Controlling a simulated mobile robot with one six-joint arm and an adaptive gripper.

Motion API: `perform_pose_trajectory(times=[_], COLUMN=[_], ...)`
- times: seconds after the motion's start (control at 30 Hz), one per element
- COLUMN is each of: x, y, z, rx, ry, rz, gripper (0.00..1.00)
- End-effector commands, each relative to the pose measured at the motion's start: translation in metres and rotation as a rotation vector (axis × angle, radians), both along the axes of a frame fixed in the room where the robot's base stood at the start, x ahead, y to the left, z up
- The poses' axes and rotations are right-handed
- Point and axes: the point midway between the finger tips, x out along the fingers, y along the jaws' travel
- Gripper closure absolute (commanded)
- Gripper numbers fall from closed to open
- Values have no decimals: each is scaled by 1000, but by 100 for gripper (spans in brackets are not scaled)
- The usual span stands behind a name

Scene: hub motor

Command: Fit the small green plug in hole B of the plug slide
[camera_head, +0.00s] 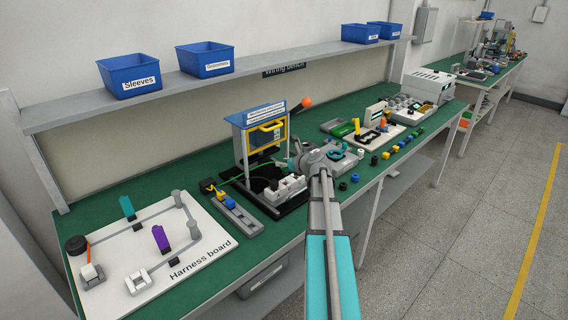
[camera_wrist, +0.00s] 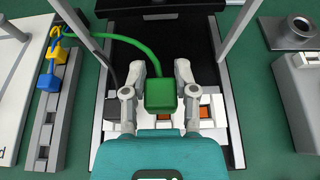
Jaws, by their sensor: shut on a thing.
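The small green plug (camera_wrist: 160,95) is between the two fingers of my gripper (camera_wrist: 161,80), which is shut on it. A thick green cable runs from the plug up and left in the wrist view. The plug slide (camera_wrist: 205,127) is light, with orange-lined openings, and lies below the plug in that view; it shows in the head view as a white block (camera_head: 289,188). Plug and gripper cover part of the slide. I cannot read its hole letters or tell whether the plug touches it. In the head view my gripper is mostly hidden by my wrist.
A grey rail (camera_wrist: 50,125) with blue and yellow connectors (camera_wrist: 48,77) lies left. Grey fixtures (camera_wrist: 299,85) stand right. The white harness board (camera_head: 140,262) is at the bench's left end.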

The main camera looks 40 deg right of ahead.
Motion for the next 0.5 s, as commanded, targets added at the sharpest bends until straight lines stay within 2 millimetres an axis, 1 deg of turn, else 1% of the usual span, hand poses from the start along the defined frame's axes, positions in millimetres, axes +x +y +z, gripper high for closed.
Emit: perform_pose_trajectory(times=[0.03, 0.2, 0.33, 0.5], x=[0, 0, 0, 0], y=[0, 0, -1, -1], z=[-9, -21, -27, -29], rx=[0, 0, 0, 0], ry=[0, 0, 0, 0], rz=[0, 0, -1, -1], gripper=[99, 99, 99, 99])
